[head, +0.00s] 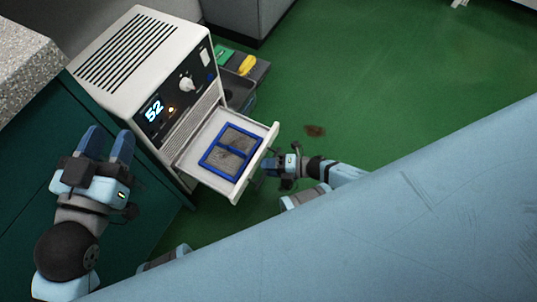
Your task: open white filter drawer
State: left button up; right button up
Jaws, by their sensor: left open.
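The white filter drawer (188,158) is pulled out from the front of a white machine (124,62). A blue-framed grey filter (231,150) lies flat inside it. My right gripper (268,165) is at the drawer's front panel, on its right side. Its fingertips are small and partly hidden against the panel, so I cannot tell whether they grip it. My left gripper (106,146) is open and empty, in front of the green cabinet, left of the drawer and apart from it.
The machine's panel has a lit display (154,110) reading 52 and a knob (187,83). A dark bin (240,90) with green and yellow items stands behind the drawer. A dark stain (315,131) marks the green floor, which is mostly clear. A speckled counter (22,62) is at left.

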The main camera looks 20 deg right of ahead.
jog(key=shift+s+d+r, duration=0.1)
jog(key=shift+d, duration=0.15)
pick_arm(q)
jog(key=s+n+p, duration=0.1)
jog(key=p, duration=0.1)
jog(key=s+d+n+g+p, duration=0.1)
jog(key=p, duration=0.1)
jog(key=shift+d+f+n+g, duration=0.1)
jog(key=shift+f+n+g, duration=0.2)
pick_arm(e)
jog(key=v, duration=1.3)
pick_arm(q)
jog(key=shift+r, duration=0.15)
pick_arm(e)
jog(key=shift+s+d, duration=0.1)
